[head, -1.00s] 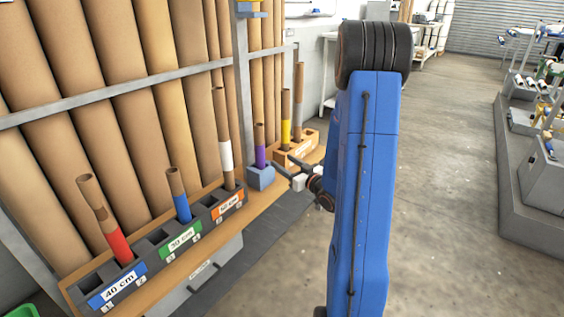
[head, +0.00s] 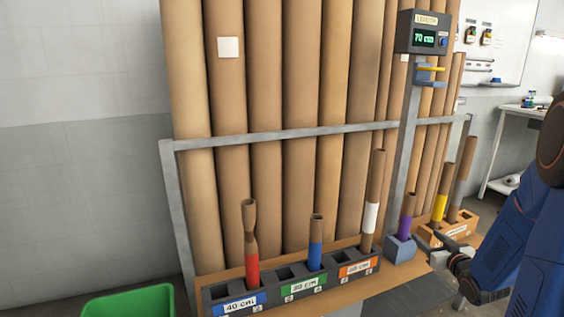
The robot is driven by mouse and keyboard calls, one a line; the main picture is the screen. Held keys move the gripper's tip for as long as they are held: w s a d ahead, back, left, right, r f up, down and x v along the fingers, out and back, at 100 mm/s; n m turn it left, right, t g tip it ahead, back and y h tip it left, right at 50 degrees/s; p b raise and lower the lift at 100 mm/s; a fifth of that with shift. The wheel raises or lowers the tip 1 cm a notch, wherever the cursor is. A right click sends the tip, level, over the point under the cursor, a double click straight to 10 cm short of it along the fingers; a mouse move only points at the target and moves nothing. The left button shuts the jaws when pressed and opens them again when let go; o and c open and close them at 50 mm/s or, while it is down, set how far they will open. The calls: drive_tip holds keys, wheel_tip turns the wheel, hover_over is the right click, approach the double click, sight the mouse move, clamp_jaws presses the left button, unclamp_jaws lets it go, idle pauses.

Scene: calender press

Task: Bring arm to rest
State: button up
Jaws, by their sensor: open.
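My arm (head: 525,235) is blue with dark joints and stands at the right edge of the head view. My gripper (head: 437,249) points left, close to the blue-grey holder (head: 400,249) with the purple-banded tube (head: 405,222). It is open, and I see nothing between its fingers. Whether it touches the holder cannot be told. Part of my arm is cut off by the picture's right edge.
A rack (head: 225,303) holds a red-banded tube (head: 251,255), a blue-banded tube (head: 315,250) and a white-banded tube (head: 371,212). An orange box (head: 461,229) holds more tubes. Tall cardboard tubes stand behind. A display (head: 424,38) reads 70 cm. A green bin (head: 130,303) is at lower left.

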drive_tip(key=s+a+r+m+g+h, duration=0.1)
drive_tip(key=s+a+r+g+h, duration=0.3)
drive_tip(key=s+a+r, duration=0.55)
drive_tip(key=s+a+g+y, duration=0.2)
drive_tip(key=s+a, duration=0.4)
drive_tip(key=s, duration=0.7)
drive_tip(key=s+a+f+g+y, duration=0.1)
drive_tip(key=s+a+g, duration=0.4)
drive_tip(key=s, duration=0.8)
drive_tip(key=shift+s+a+f+y, duration=0.25)
drive_tip(key=shift+a+y, duration=0.25)
drive_tip(key=shift+a, duration=0.15)
